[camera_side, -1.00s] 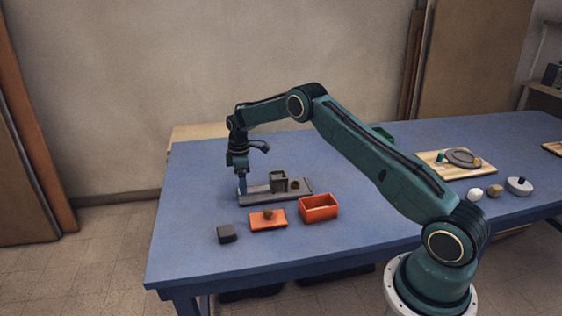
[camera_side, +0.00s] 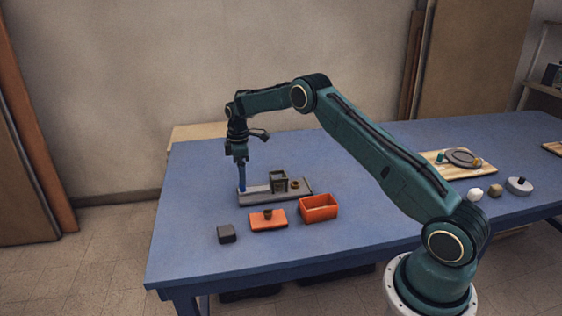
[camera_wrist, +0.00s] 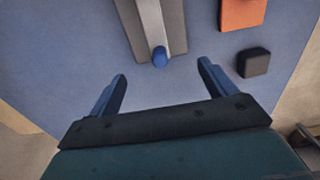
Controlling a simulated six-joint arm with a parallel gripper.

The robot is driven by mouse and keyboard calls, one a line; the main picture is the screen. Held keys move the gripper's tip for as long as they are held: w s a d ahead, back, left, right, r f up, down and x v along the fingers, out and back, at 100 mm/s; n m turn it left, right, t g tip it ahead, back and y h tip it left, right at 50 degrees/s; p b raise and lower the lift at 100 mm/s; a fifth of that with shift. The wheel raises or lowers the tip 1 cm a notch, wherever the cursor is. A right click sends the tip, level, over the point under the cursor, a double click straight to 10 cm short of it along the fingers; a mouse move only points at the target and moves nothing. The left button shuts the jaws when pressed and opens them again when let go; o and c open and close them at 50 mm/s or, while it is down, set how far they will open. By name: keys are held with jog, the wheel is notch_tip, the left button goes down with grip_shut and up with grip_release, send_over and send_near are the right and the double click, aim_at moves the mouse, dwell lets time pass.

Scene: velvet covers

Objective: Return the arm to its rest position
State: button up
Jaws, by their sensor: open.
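My gripper (camera_side: 241,172) is over the left end of a long grey base (camera_side: 256,194) on the blue table. In the wrist view my gripper (camera_wrist: 162,70) has its two blue fingers spread wide with nothing between the tips. A blue round-topped piece (camera_wrist: 160,57) shows at the near end of the grey base, just beyond the fingertips. In the side view the blue of the fingers and of this piece run together, so I cannot tell them apart. My arm is bent, reaching out to the left over the table.
A grey open box (camera_side: 279,181) and a brown ring (camera_side: 295,184) are on the base. In front are a dark block (camera_side: 227,234), an orange plate (camera_side: 261,224) bearing a small brown piece, and an orange bin (camera_side: 319,208). A wooden board (camera_side: 437,174) lies right.

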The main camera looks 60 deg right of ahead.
jog(key=s+a+r+m+t, duration=0.1)
jog(key=s+a+r, duration=0.2)
jog(key=s+r, duration=0.35)
jog(key=s+a+r+m+t, duration=0.1)
jog(key=s+a+r+m, duration=0.2)
jog(key=r, duration=0.7)
jog(key=s+a+r+t, duration=0.1)
jog(key=s+a+r, duration=0.35)
jog(key=r, duration=0.45)
jog(key=s+a+r+m+t, duration=0.1)
jog(key=s+a+r, duration=0.1)
jog(key=s, duration=0.6)
jog(key=s+a+r+m, duration=0.2)
jog(key=s+a, duration=0.1)
jog(key=s, duration=0.4)
jog(key=s+a+f+m, duration=0.1)
jog(key=s, duration=0.5)
jog(key=s+f+m+t, duration=0.1)
jog(key=s+f, duration=0.1)
jog(key=s, duration=0.5)
jog(key=shift+s+a+f+t, duration=0.3)
jog(key=shift+a, duration=0.1)
